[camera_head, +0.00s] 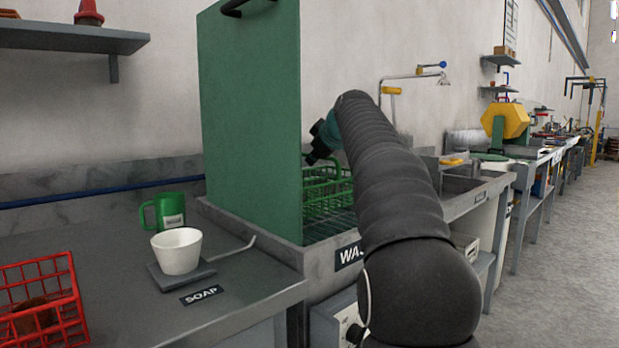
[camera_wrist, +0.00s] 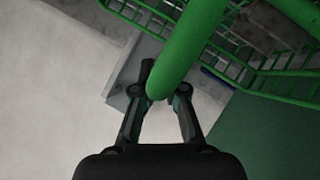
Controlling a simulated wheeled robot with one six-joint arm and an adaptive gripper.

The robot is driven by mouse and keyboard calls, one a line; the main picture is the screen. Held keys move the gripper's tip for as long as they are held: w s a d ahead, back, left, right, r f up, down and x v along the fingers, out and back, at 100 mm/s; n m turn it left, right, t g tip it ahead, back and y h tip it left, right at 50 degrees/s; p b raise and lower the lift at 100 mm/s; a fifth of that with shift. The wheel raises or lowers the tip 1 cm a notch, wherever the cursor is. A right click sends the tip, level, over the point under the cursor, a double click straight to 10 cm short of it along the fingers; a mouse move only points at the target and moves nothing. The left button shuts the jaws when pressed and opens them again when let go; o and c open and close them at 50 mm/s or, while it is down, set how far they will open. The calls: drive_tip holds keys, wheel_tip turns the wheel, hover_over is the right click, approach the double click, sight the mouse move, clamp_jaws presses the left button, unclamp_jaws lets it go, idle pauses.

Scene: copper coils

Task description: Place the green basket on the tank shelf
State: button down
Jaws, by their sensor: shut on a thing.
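The green wire basket (camera_head: 326,197) is in the wash tank (camera_head: 278,238), beside the tall green panel (camera_head: 250,110). My gripper (camera_head: 318,155) is above it, partly hidden by my arm and the panel. In the wrist view my gripper (camera_wrist: 160,92) is shut on the basket's thick green handle (camera_wrist: 190,48), with the wire side (camera_wrist: 250,75) beyond. A slatted green-grey shelf (camera_head: 328,228) shows inside the tank below the basket. I cannot tell whether the basket touches it. My arm hides the right part of the tank and basket.
The counter left of the tank holds a green mug (camera_head: 170,211), a white cup (camera_head: 177,250) on a grey block, and a red wire basket (camera_head: 40,300). The green panel borders the tank on the left. A sink (camera_head: 455,183) and more benches stand to the right.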

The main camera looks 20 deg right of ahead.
drive_tip(key=shift+w+a+f, duration=0.5)
drive_tip(key=shift+w+f, duration=0.15)
drive_tip(key=shift+w, duration=0.2)
drive_tip(key=shift+f+b, duration=0.6)
drive_tip(key=shift+f, duration=1.3)
drive_tip(key=c, duration=1.2)
unclamp_jaws()
drive_tip(key=shift+f, duration=0.1)
drive_tip(key=shift+s+r, duration=0.2)
drive_tip(key=shift+r, duration=0.05)
drive_tip(key=v, duration=1.1)
drive_tip(key=shift+s+r+b, duration=0.15)
drive_tip(key=shift+s+b, duration=0.15)
drive_tip(key=shift+b, duration=0.05)
